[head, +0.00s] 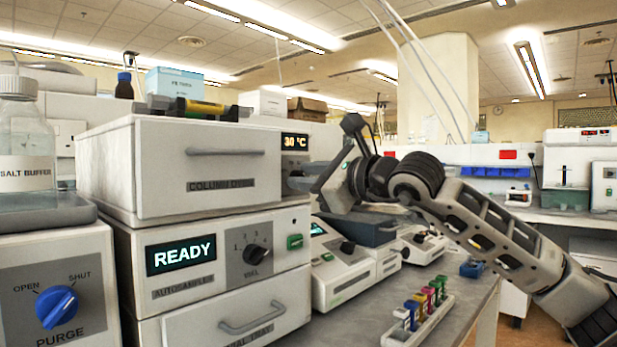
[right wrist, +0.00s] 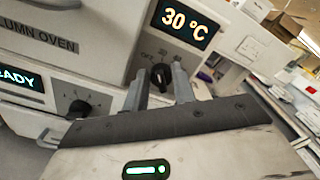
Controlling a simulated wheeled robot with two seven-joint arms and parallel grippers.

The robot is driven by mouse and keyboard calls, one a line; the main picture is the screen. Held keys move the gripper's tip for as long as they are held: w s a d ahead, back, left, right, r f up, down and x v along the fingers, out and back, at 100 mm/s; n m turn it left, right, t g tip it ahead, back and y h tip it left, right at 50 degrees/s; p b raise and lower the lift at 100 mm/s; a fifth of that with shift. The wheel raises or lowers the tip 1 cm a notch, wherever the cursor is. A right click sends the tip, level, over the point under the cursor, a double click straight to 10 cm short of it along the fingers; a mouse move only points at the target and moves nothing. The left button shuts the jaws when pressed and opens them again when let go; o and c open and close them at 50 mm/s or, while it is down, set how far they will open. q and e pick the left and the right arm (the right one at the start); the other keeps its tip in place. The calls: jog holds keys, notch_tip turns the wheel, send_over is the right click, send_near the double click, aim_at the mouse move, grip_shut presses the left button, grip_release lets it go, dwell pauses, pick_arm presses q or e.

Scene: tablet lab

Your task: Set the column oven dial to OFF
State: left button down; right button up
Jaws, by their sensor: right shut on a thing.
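The column oven (head: 205,165) is a white unit at the left in the head view, with a lit 30 °C display (head: 295,141). Its small black dial (right wrist: 161,76) shows below the display (right wrist: 187,23) in the right wrist view. Small markings sit above the dial, with OFF at the left; I cannot tell for sure which mark it points to. My right gripper (right wrist: 160,84) is shut on the dial, one finger on each side. In the head view my right gripper (head: 306,184) reaches the oven's right front edge and hides most of the dial. My left gripper is not in view.
Below the oven is the autosampler (head: 180,265) with a READY display and a vial knob (head: 256,252). A blue purge knob (head: 57,307) is at the left. A rack of coloured vials (head: 418,320) stands on the bench under my right arm.

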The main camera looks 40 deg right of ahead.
jog(key=shift+a+f+n, duration=0.1)
jog(key=shift+a+n, duration=0.05)
jog(key=shift+n, duration=2.15)
jog(key=o, duration=0.7)
